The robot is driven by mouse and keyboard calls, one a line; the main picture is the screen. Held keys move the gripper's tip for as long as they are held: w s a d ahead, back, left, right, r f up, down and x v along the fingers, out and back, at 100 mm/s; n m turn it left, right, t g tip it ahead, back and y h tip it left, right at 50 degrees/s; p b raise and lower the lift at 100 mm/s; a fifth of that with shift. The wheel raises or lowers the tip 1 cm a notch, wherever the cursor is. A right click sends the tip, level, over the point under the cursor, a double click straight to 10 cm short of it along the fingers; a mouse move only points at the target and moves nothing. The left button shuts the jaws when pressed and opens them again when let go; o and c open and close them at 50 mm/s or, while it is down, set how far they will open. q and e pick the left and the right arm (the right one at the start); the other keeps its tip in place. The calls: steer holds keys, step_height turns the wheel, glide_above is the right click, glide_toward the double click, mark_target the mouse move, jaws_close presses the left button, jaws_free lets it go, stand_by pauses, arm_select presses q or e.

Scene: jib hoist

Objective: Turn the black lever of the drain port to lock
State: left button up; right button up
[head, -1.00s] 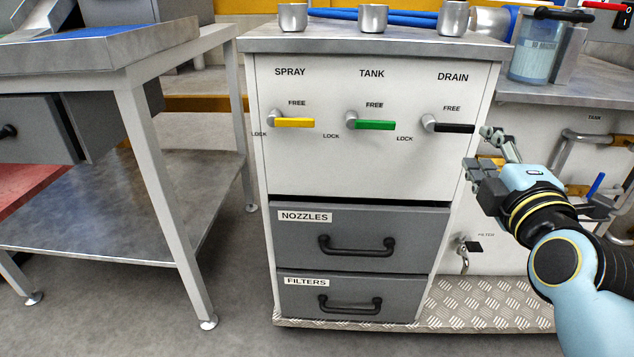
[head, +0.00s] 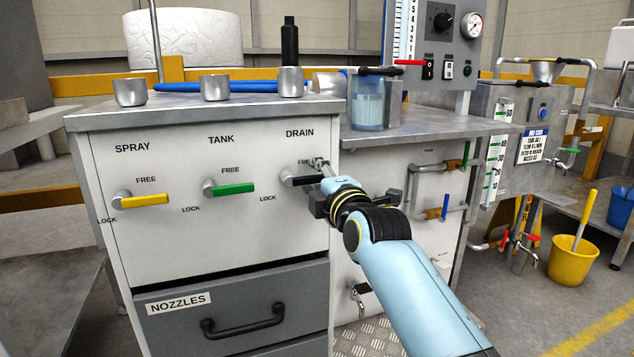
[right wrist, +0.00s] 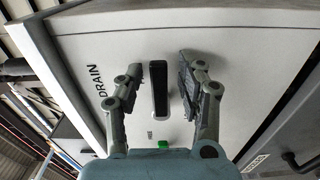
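The black drain lever (head: 297,181) sits on the white cabinet front under the DRAIN label, pointing right from its round grey pivot. FREE is printed above it and LOCK to its lower left. My right gripper (head: 316,184) is at the lever's right end and partly hides it. In the right wrist view the black lever (right wrist: 159,88) lies between the two open fingers of my right gripper (right wrist: 158,75), with a visible gap on each side. My left gripper is not in view.
The green tank lever (head: 233,189) and yellow spray lever (head: 146,201) are to the left on the same panel. Metal cups (head: 214,88) and a black bottle (head: 290,44) stand on top. A nozzles drawer (head: 236,305) is below. Pipes (head: 425,190) run to the right.

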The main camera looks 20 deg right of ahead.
steer(key=shift+c, duration=0.2)
jaws_close()
steer(key=shift+f, duration=0.1)
